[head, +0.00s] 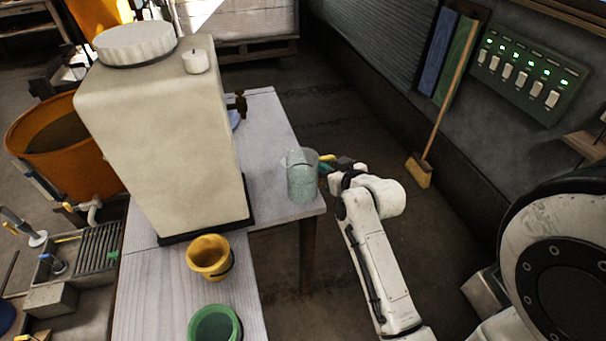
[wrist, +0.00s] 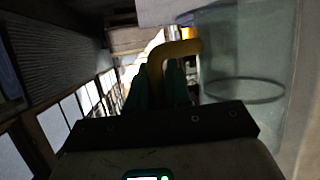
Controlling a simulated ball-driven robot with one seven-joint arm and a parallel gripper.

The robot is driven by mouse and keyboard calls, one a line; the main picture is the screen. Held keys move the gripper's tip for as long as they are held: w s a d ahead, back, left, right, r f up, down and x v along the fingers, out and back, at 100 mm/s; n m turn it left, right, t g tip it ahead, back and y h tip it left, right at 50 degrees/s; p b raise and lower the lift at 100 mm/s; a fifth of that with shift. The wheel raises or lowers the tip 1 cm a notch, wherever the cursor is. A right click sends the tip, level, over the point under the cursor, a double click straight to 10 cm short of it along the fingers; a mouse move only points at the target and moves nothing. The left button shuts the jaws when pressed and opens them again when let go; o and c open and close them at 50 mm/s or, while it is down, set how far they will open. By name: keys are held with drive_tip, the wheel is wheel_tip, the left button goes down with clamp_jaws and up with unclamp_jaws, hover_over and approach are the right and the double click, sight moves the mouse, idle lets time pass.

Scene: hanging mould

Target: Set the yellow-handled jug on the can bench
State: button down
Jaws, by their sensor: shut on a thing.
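The yellow-handled jug (head: 301,178) is clear, upright, and seen against the right front corner of the can bench (head: 272,135). I cannot tell whether its base touches the bench top. My gripper (head: 328,167) reaches in from the right and is shut on the jug's handle. In the wrist view, the yellow handle (wrist: 174,50) sits between my green fingers (wrist: 155,85), with the jug's clear wall (wrist: 245,65) to the right. The handle is mostly hidden by my gripper in the head view.
A big cream can (head: 165,135) with a dark tap (head: 237,104) stands left of the jug. A yellow bucket (head: 209,257) and a green bucket (head: 215,324) stand in front. A broom (head: 420,170) leans on the right wall. Bare bench shows behind the jug.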

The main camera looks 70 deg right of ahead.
drive_tip(key=w+d+f, duration=0.3)
drive_tip(key=f, duration=0.1)
drive_tip(key=w+d+f, duration=0.4)
drive_tip(key=shift+w, duration=0.25)
drive_tip(key=shift+w+f, duration=0.1)
drive_tip(key=shift+f, duration=1.6)
drive_tip(key=shift+f, duration=0.15)
drive_tip(key=c, duration=1.1)
unclamp_jaws()
drive_tip(key=shift+o, duration=0.2)
